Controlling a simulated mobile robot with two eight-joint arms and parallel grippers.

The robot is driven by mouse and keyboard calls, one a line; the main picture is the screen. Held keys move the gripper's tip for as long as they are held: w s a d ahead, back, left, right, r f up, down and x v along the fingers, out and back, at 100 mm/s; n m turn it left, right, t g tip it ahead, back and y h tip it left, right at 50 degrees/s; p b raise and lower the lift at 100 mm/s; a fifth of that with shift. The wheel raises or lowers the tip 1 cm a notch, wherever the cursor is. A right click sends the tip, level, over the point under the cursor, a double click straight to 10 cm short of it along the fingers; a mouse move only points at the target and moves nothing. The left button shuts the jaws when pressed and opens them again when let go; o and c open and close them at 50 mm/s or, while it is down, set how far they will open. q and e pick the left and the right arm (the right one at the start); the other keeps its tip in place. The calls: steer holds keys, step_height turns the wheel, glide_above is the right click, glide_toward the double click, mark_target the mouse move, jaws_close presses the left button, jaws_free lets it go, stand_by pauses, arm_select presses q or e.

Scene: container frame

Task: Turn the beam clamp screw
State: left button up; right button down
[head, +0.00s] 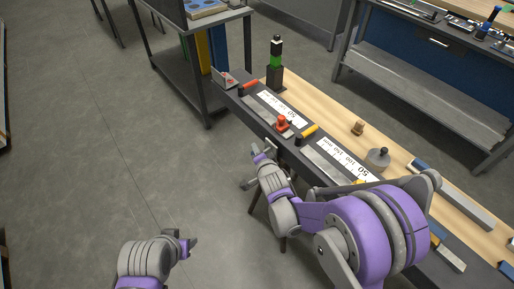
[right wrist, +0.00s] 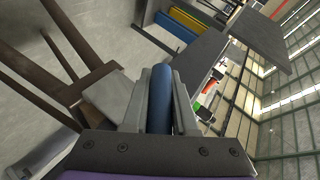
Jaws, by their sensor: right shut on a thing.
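My right gripper (head: 262,152) is at the near long edge of the workbench, just below the tabletop. In the right wrist view its two grey fingers (right wrist: 162,100) are shut on a blue cylindrical handle (right wrist: 161,90), which lies between them. I take this handle for the beam clamp screw; the rest of the clamp is mostly hidden by the gripper. A small grey metal part (head: 248,184) shows beside the gripper in the head view. My left gripper (head: 190,244) hangs over the bare floor at the lower left, away from the bench; its opening is unclear.
The workbench (head: 325,185) carries a red clamp-like part (head: 283,123), rulers (head: 345,158), a black-and-green post (head: 276,60) and a round grey weight (head: 378,158). A grey shelf cart (head: 180,70) stands at its far end. The floor at left is clear.

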steer(key=shift+g, duration=0.5)
steer(key=shift+f, duration=0.15)
steer(key=c, duration=0.7)
jaws_free()
steer(key=shift+s, duration=0.15)
steer(key=v, duration=1)
steer(key=shift+s+r+p, duration=0.25)
steer(key=shift+r+p, duration=0.1)
steer(key=shift+p, duration=0.05)
